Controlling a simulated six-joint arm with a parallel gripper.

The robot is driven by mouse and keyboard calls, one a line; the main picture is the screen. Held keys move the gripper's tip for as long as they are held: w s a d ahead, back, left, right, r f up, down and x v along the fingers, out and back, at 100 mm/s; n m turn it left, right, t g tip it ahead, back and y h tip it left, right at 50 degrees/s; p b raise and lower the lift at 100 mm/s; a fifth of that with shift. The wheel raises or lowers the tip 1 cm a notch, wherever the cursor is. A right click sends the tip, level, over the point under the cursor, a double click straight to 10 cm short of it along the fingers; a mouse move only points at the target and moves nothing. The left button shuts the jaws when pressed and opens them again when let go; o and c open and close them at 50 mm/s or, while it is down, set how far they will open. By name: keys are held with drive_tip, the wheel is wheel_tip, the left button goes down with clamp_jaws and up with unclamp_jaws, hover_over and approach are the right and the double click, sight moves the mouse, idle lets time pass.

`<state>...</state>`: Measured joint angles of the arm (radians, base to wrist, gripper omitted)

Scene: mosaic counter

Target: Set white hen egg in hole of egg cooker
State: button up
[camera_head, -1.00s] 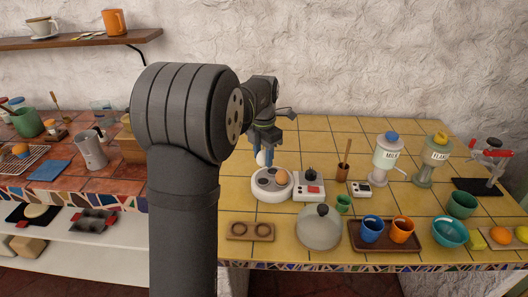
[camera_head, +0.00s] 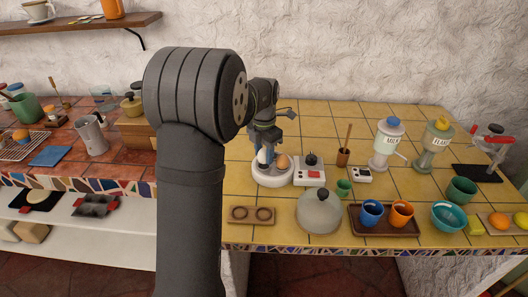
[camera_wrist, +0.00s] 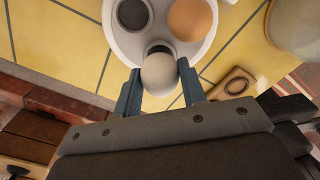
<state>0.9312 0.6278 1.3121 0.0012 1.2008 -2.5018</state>
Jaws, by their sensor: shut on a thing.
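My gripper (camera_wrist: 160,88) is shut on the white hen egg (camera_wrist: 158,74). The egg also shows, partly covered by the blue fingers, in the head view (camera_head: 262,156). The egg cooker (camera_head: 272,180) is a round white unit with dark holes on the yellow tiles. It also shows in the wrist view (camera_wrist: 122,43). A brown egg (camera_wrist: 190,18) sits in one hole, and another hole (camera_wrist: 133,13) is empty. The white egg is over the cooker's near part, partly covering a third dark hole (camera_wrist: 160,46). I cannot tell whether it touches the hole.
A white device with a red button (camera_head: 309,172) stands close to the cooker's right. A wooden holder with two rings (camera_head: 252,214) lies in front. Yellow counter behind the cooker is clear.

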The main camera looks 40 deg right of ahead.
drive_tip(key=shift+f, duration=0.9)
idle(1.9)
drive_tip(key=o, duration=0.8)
drive_tip(key=shift+r, duration=3.5)
drive_tip(key=shift+f, duration=0.1)
drive_tip(key=shift+f, duration=3.4)
